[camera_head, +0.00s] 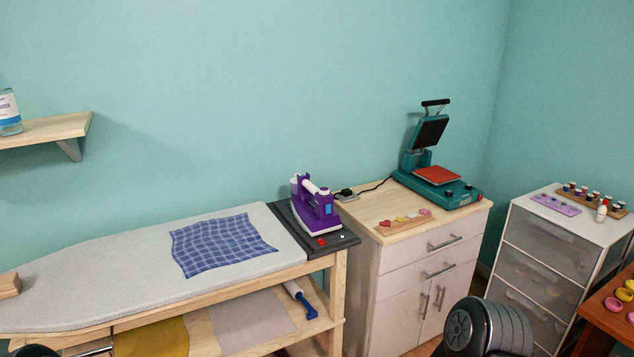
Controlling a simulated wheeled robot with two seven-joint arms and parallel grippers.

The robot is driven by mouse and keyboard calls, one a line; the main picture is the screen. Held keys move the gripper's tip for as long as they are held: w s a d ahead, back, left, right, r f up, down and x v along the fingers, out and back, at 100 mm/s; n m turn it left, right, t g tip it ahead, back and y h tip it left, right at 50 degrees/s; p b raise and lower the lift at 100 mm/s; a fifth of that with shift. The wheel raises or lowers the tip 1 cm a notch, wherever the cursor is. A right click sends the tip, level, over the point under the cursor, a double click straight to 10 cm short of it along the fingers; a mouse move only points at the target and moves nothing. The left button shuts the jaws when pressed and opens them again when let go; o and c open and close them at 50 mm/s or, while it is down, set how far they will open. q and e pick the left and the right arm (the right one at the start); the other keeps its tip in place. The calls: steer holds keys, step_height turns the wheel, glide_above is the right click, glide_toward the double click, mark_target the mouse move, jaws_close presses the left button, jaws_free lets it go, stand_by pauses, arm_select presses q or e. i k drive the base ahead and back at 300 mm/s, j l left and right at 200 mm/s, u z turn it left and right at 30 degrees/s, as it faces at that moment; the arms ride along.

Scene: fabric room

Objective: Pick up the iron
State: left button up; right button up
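The purple and white iron (312,212) stands on a dark rest plate (336,240) at the right end of the ironing board (120,258). Its white handle is on top and its pale soleplate faces down toward the plate. Neither of my grippers shows in the head view. A dark rounded arm part of mine is at the bottom right, well apart from the iron, and a small dark bit shows at the bottom left edge.
A blue checked cloth (220,243) lies on the board. A wooden cabinet (455,222) with a teal heat press (440,182) stands right of the iron. A shelf (50,130) juts from the wall at left. A drawer unit (550,245) is at right.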

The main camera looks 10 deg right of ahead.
mark_target(308, 208)
steer(key=i+l+u, duration=0.1)
steer(key=i+l, duration=0.85)
